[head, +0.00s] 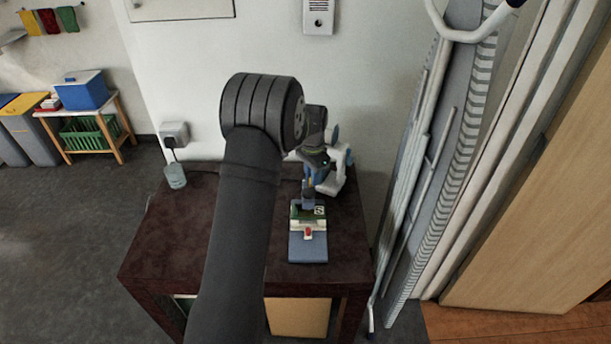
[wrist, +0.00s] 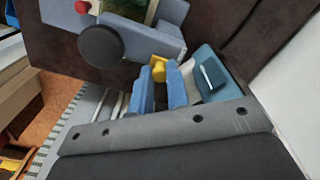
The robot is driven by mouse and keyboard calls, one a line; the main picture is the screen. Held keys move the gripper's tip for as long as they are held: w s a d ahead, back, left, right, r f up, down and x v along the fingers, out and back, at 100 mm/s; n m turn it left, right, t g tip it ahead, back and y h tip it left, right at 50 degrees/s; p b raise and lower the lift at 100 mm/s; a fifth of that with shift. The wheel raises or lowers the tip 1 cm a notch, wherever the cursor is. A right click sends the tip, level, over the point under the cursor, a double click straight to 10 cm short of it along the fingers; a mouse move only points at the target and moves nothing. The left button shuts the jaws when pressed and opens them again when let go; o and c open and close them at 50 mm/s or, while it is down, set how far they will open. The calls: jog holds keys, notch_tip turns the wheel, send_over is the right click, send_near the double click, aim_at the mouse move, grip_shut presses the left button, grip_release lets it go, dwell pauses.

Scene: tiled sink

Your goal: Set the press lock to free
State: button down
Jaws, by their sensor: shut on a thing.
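The press (head: 308,247) stands on the dark brown table, with a blue-grey base, a green part and a red knob (head: 308,231) on top. In the wrist view, the blue-grey press body (wrist: 158,42) fills the top, with a dark round disc (wrist: 100,46) and part of the red knob (wrist: 82,6). A small yellow knob (wrist: 158,70) sits at the press body's edge. My gripper (wrist: 160,84) has its blue fingers closed on either side of the yellow knob. In the head view my gripper (head: 309,195) reaches down at the press's far end; its fingertips are hard to make out.
The dark table (head: 180,236) is clear left of the press. A folded ironing board (head: 433,160) leans close to the table's right side. The white wall stands close behind the arm.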

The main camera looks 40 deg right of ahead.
jog(key=c, duration=1.4)
grip_release()
jog(key=shift+s+d, duration=0.1)
jog(key=shift+r, duration=0.1)
notch_tip(320, 180, up, 17)
jog(key=shift+r, duration=0.1)
notch_tip(320, 180, down, 17)
jog(key=shift+f, duration=0.2)
jog(key=shift+w+a, duration=0.5)
